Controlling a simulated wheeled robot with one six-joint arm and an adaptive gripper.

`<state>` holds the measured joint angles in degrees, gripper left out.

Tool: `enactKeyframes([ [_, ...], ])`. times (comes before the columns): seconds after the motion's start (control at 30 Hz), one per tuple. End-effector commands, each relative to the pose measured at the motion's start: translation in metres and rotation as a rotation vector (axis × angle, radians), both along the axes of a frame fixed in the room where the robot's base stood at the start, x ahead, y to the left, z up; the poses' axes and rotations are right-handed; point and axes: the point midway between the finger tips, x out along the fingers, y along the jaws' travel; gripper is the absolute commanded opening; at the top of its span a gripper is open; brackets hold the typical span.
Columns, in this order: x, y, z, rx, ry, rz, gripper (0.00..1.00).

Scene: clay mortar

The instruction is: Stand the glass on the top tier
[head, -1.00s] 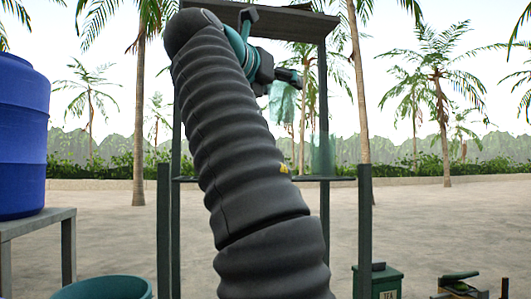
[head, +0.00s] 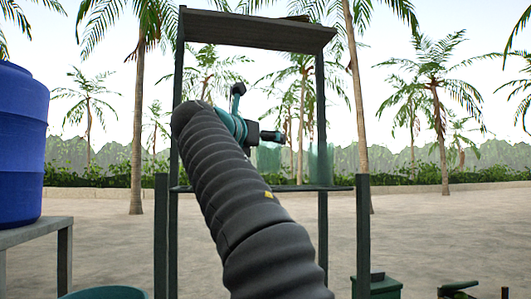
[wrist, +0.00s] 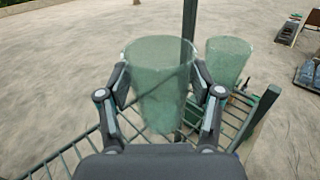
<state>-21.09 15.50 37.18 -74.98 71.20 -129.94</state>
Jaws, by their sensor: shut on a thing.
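My gripper (wrist: 160,84) is shut on a translucent green glass (wrist: 158,62), one finger on each side of it. The glass is upright, its wide mouth up. In the head view my gripper (head: 272,137) is above the rack's slatted tier (head: 335,188), with the held glass (head: 268,158) hanging below it. The glass's base looks close above the tier; I cannot tell if it touches. A second, similar glass (head: 319,165) stands on the tier to the right; it also shows in the wrist view (wrist: 229,58), apart from the held one.
A dark board (head: 258,32) tops the rack, high above the tier. Rack posts (head: 322,120) stand close to the right. A blue barrel (head: 22,145) on a grey table is at the left. A green tea box (head: 378,286) is low at right.

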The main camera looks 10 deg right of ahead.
Motion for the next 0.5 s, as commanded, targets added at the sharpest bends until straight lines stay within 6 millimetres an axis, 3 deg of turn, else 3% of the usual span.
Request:
enactKeyframes([
  [0.3, -0.002, 0.000, -0.024, -0.002, -0.001, 0.000, 0.16],
  [0.5, -0.001, 0.000, -0.028, -0.001, -0.002, 0.000, 0.16],
])
